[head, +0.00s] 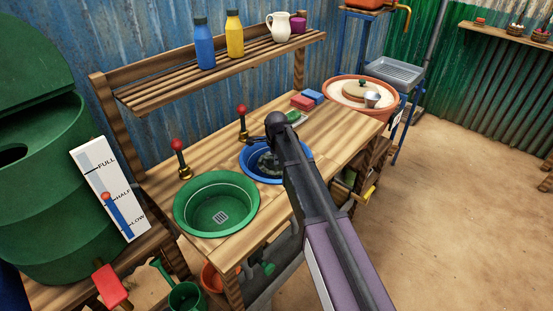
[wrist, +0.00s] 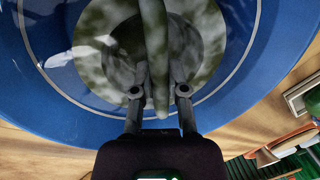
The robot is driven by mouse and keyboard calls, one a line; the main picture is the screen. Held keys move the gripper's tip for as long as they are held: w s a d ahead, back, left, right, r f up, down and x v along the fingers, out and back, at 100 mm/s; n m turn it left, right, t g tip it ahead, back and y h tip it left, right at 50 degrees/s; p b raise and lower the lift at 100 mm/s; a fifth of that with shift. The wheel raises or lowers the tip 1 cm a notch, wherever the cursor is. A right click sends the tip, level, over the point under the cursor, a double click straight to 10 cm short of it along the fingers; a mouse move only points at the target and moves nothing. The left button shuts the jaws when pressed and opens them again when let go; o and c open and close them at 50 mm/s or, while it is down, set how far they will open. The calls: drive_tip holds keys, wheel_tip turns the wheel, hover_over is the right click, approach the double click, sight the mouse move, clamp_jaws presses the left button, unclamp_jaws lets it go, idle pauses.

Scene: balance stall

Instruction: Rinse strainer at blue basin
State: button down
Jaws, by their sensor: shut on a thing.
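The blue basin (head: 247,173) is set in the wooden counter, right of the green basin (head: 216,192). My gripper (wrist: 160,92) is over the blue basin and shut on the strainer's grey handle (wrist: 155,45), which runs up the wrist view between the fingers. The round, dark grey bowl of the strainer (head: 267,163) shows inside the blue basin in the head view, partly behind my arm. In the wrist view, the blue basin's wall (wrist: 40,90) surrounds it.
Red-knobbed levers (head: 180,158) and (head: 242,122) stand behind the basins. A blue bottle (head: 204,45), yellow bottle (head: 235,35) and white jug (head: 279,25) stand on the shelf above. Red (head: 302,102) and blue (head: 312,96) blocks lie beyond the blue basin. Sandy floor at right is clear.

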drive_tip(key=shift+f+b, duration=1.25)
drive_tip(key=shift+f, duration=0.25)
drive_tip(key=shift+r, duration=0.1)
idle(1.3)
wheel_tip(320, 180, up, 16)
drive_tip(key=p, duration=1.6)
drive_tip(key=shift+f, duration=0.2)
idle(0.5)
idle(2.1)
